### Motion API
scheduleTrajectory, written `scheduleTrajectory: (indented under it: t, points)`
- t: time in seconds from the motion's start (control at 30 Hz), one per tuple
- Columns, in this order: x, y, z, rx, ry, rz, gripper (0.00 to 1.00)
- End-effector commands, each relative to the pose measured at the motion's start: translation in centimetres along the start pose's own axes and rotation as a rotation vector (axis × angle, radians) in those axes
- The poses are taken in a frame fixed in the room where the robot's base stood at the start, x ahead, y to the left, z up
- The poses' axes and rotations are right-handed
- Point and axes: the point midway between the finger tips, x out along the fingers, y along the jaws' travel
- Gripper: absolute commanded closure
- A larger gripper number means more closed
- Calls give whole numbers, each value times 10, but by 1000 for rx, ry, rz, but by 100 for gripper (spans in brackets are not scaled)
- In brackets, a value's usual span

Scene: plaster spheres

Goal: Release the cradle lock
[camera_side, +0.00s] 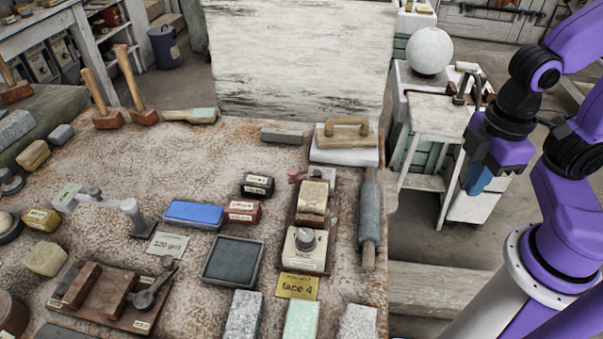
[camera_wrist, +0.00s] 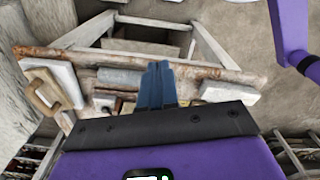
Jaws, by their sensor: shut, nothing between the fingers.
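A dark wooden board (camera_side: 95,310) lies at the lower left of the bench in the side view. It bears reddish-brown blocks (camera_side: 82,285) and a dark lever (camera_side: 153,290) with a round knob at its right end. Small pale labels sit on it, too small to read. It looks like the cradle with its lock, but I cannot be certain, nor tell the lever's setting. My gripper (camera_side: 476,182) is off the bench's right side, far from this board. Its blue fingers (camera_wrist: 157,84) are together and empty in the wrist view.
A knob box (camera_side: 304,250) stands at the bench's right, beside a grey roller (camera_side: 369,225) and a wooden-handled float (camera_side: 346,138). A blue block (camera_side: 194,214) and dark tray (camera_side: 232,262) lie mid-bench. A white sphere (camera_side: 429,50) rests on a side cabinet behind my gripper.

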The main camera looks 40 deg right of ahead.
Motion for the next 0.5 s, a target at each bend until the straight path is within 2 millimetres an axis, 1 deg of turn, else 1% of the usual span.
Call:
scheduleTrajectory:
  t: [0.17,0.27,0.5]
  points:
    - [1,13,-25,-102,-33,43,100]
    - [2,25,-48,-200,-68,84,100]
    - [7,52,-111,-460,-169,185,100]
